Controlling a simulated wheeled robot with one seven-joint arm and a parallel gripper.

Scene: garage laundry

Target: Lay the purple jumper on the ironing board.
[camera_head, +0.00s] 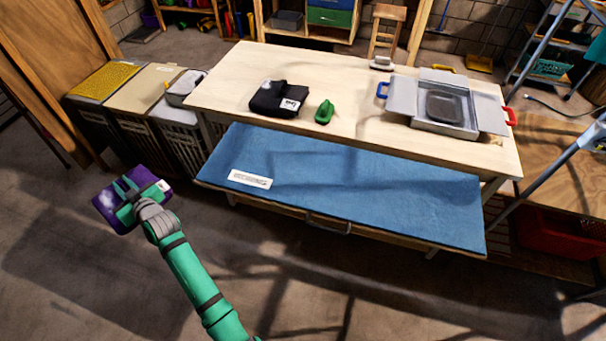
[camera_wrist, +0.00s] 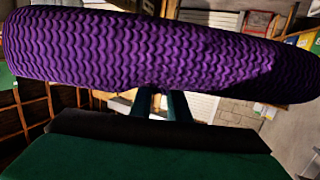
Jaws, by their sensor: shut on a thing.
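The purple jumper (camera_head: 150,183), folded into a flat bundle, is held by my gripper (camera_head: 130,194) at the left of the head view, above the floor. In the wrist view the jumper (camera_wrist: 150,50) spans the picture as a ribbed purple roll, with my gripper (camera_wrist: 160,104) closed on its near edge. The ironing board appears to be the long blue padded surface (camera_head: 350,192) along the front of the wooden table, with a white label at its left. The jumper is left of the blue surface and apart from it.
The wooden table (camera_head: 345,85) behind carries folded dark clothing (camera_head: 270,100), a green brush-like object (camera_head: 324,111) and a grey open box (camera_head: 430,127). Hampers (camera_head: 145,120) stand at the left. A metal frame (camera_head: 540,180) stands at the right. The blue surface is bare except for its label.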

